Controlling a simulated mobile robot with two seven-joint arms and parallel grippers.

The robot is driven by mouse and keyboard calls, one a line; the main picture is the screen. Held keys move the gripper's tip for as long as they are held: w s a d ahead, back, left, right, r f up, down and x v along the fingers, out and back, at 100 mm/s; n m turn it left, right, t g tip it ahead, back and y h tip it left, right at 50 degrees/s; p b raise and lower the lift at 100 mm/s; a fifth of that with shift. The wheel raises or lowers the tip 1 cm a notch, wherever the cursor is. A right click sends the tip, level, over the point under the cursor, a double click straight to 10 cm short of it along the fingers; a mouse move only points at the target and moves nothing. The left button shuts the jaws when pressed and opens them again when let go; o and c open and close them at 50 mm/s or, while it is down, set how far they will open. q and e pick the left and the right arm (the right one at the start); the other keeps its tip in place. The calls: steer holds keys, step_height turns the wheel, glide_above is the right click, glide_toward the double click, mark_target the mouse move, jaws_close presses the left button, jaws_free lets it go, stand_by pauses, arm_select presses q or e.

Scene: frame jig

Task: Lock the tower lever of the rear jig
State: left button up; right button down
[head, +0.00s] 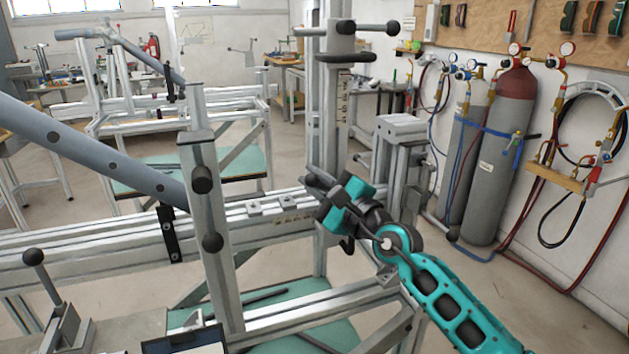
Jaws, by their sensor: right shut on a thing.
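The near frame jig (80,255) spans the view with its long aluminium rail. Its tall tower (334,120) stands right of centre, with horizontal bars and dark knobs at the top. My right gripper (316,182) comes in from the lower right on its teal arm. It is shut at the tower's lower part, near the rail, on what appears to be the tower lever. The jaws and wrist hide most of that lever, so its exact angle cannot be told. My left gripper is not in view.
A shorter post (205,225) with dark knobs stands left of the tower. A grey-blue tube (90,150) crosses at the left. Another jig (180,112) stands behind. Gas cylinders (494,150) and hoses line the right wall. Open floor lies between.

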steer(key=c, duration=1.2)
jaws_free()
steer(key=shift+s, duration=0.1)
steer(key=shift+v, duration=6.35)
steer(key=shift+c, duration=0.3)
